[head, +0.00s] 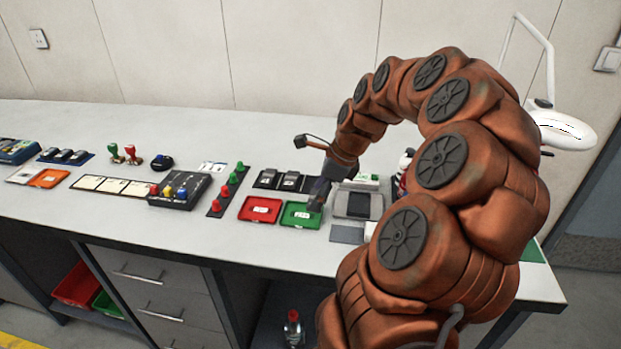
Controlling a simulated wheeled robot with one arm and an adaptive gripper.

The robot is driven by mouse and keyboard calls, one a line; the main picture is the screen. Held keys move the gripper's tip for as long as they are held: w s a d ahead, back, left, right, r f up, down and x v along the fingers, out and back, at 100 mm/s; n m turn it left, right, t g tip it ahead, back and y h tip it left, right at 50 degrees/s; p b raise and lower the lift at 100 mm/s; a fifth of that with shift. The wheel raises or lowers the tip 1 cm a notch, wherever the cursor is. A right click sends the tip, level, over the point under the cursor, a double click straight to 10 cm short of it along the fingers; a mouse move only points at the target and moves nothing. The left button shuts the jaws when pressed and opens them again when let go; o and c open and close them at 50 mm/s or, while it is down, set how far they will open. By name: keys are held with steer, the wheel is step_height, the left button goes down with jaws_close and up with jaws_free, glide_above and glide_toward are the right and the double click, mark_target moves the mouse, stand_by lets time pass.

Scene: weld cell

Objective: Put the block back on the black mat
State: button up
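A black mat (279,187) lies on the workbench behind the red and green trays. Two dark grey blocks (268,178) stand on its left and middle parts; its right end is partly behind my gripper. My gripper (317,200) points down at the right side of the green tray (299,216). The fingers are small and dark here, so I cannot tell whether they are open or hold a block. I cannot make out a separate block in the green tray. The red tray (260,209) beside it holds a small pale item.
Left of the trays are a strip with red and green knobs (216,206) and a black button box (182,190). A grey device (357,204) stands close right of my gripper. A white lamp (562,128) rises at the right. The front bench strip is clear.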

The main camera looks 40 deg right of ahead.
steer(key=p, duration=0.3)
glide_above(314, 184)
steer(key=s, duration=0.1)
steer(key=shift+s+d+f, duration=0.1)
steer(key=shift+d+f, duration=0.05)
steer(key=shift+f, duration=0.45)
steer(key=shift+d+f+p, duration=0.1)
steer(key=shift+f+p, duration=0.35)
steer(key=shift+f, duration=1.35)
steer(key=shift+f, duration=0.15)
steer(key=o, duration=1.4)
